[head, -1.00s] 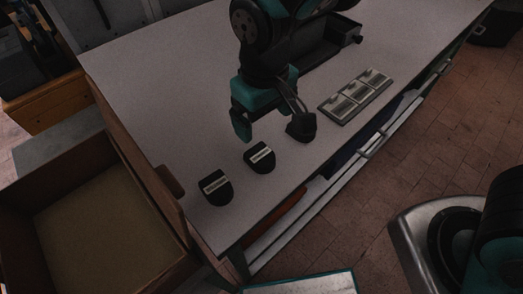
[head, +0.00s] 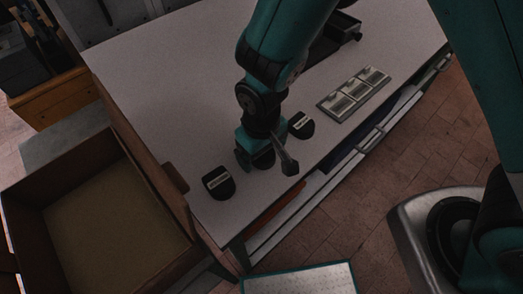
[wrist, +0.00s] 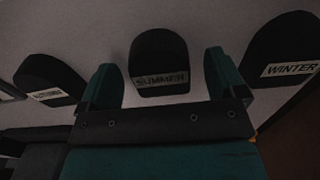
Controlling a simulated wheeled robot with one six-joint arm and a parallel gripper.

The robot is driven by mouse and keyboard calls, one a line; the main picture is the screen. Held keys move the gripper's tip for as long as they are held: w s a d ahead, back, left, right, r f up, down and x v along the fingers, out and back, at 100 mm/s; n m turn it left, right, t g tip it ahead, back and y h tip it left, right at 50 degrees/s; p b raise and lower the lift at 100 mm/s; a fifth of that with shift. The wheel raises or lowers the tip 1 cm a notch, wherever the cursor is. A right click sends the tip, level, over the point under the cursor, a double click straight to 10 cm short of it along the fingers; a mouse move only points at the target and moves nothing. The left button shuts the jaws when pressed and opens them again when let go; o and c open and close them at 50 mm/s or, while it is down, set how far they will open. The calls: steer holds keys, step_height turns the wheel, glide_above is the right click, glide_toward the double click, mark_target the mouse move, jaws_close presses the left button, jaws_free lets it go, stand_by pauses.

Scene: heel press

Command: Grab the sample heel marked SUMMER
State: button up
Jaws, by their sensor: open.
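The black, round-ended heel marked SUMMER (wrist: 160,60) is in the upper middle of the wrist view, its pale label facing the camera. My gripper (wrist: 163,80) is open, with one teal finger on each side of this heel. Gaps show between heel and fingers in the picture; I cannot tell whether the fingers are down at its height. In the head view my gripper (head: 256,158) is over the middle heel (head: 265,160), which it mostly hides.
A heel marked WINTER (wrist: 287,50) is at the right of the wrist view, and another with an unclear label (wrist: 50,80) at the left. In the head view, a metal three-part plate (head: 354,93) lies on the white table (head: 150,75).

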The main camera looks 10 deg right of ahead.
steer(key=c, duration=1.1)
steer(key=shift+o, duration=0.2)
steer(key=shift+r, duration=0.1)
